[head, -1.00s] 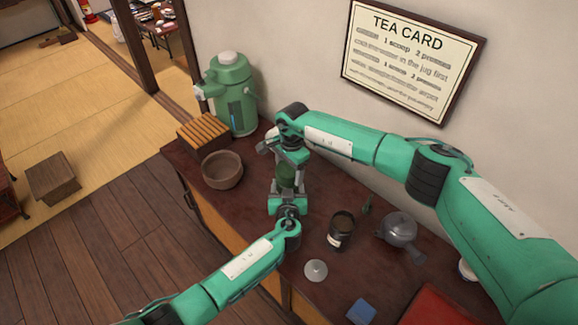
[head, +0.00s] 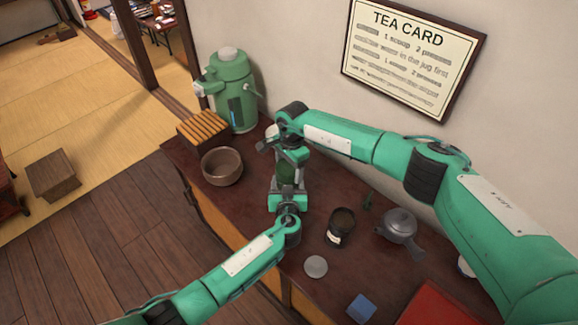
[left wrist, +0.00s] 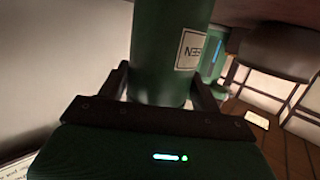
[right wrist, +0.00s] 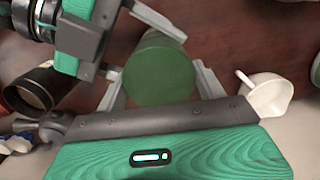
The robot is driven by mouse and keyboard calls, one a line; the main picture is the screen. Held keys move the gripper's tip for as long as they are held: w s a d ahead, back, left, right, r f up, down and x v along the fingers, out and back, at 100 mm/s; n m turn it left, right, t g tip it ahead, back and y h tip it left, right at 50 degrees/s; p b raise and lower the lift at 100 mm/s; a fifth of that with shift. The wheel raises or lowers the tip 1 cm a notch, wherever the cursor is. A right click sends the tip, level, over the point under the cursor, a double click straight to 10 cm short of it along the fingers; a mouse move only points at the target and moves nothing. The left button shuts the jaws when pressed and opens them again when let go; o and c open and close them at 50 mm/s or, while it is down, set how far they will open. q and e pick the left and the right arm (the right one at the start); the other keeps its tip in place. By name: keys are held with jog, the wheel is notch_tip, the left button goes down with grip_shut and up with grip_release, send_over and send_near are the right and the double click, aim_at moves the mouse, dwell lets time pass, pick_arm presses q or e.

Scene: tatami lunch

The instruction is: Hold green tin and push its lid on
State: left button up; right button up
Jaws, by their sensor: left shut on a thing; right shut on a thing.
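The green tin (head: 285,174) is held above the counter, between my two grippers. In the left wrist view the tin (left wrist: 165,60) stands between the fingers, with a pale label on its side. My left gripper (head: 287,191) is shut on the tin's body from the front. My right gripper (head: 291,155) is at its upper end and is shut on the green lid (right wrist: 160,78). In the right wrist view the lid's flat round face is toward the camera. The fingers hide the seam, so I cannot tell how far the lid is on.
The counter (head: 245,207) holds a brown bowl (head: 222,167), slatted wooden box (head: 203,129), green flask (head: 233,90), dark open tin (head: 341,228), grey teapot (head: 399,226), pale disc (head: 316,267) and blue block (head: 361,309). A white cup (right wrist: 268,95) is near the right gripper.

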jog(key=shift+f, duration=0.3)
jog(key=o, duration=1.1)
jog(key=shift+r, duration=0.1)
jog(key=r, duration=1.2)
jog(key=shift+w+d, duration=0.25)
jog(key=shift+d, duration=0.1)
pick_arm(q)
jog(key=o, duration=1.5)
pick_arm(e)
jog(key=shift+f, duration=0.1)
